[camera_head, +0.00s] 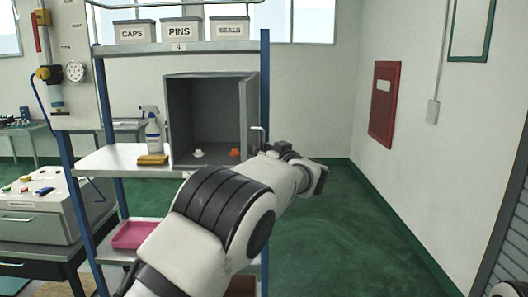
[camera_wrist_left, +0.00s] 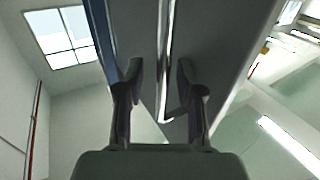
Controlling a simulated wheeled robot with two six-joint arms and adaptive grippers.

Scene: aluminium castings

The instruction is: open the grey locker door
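The grey locker (camera_head: 207,80) stands on the shelf unit, and its front is open to view. The locker door (camera_head: 247,105) is swung out on the right side, seen nearly edge-on, with a light bar handle (camera_head: 259,132) low on it. My left gripper (camera_head: 280,150) is at the door's lower right, near the handle, partly hidden by my own wrist. In the left wrist view its two fingers (camera_wrist_left: 160,80) are spread apart, with grey panels and the handle bar (camera_wrist_left: 176,114) beyond or between them. Contact cannot be told.
Inside the locker are a small white item (camera_head: 198,153) and an orange item (camera_head: 235,152). A spray bottle (camera_head: 152,130) and yellow sponge (camera_head: 152,159) stand left of it. Labelled bins (camera_head: 180,30) sit above. The green floor (camera_head: 340,230) to the right is clear.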

